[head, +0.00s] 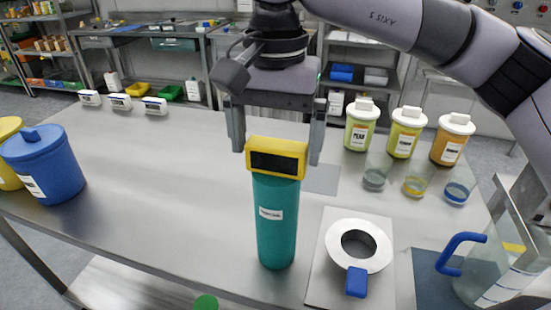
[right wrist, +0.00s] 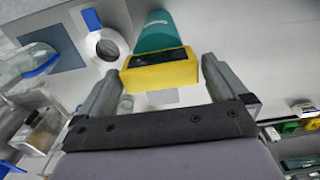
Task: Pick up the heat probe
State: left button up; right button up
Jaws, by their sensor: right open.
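The heat probe appears to be the upright teal cylinder with a yellow head and black display (head: 277,225) at the front middle of the steel table. Its label is too small to read. It also shows in the right wrist view (right wrist: 166,30), yellow head toward the gripper. My right gripper (head: 277,157) is open above it, pointing down, with one finger on each side of the yellow head. In the right wrist view the fingers (right wrist: 160,68) stand apart, with visible gaps to the head. My left gripper is not in view.
A white funnel ring with a blue tab (head: 373,259) lies on a plate just right of the probe. A clear jug with a blue handle (head: 490,270) stands farther right. Several lidded jars (head: 405,135) and small glasses stand behind. A blue canister (head: 45,165) is left. The table's left-middle (head: 160,170) is clear.

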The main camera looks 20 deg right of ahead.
notch_tip(320, 180, down, 4)
jog(key=shift+d+f, duration=0.1)
jog(key=c, duration=0.8)
notch_tip(320, 180, up, 15)
jog(key=p, duration=0.1)
notch_tip(320, 180, up, 13)
jog(key=p, duration=0.6)
send_over(277, 162)
jog(key=w, duration=0.2)
jog(key=shift+s+d, duration=0.25)
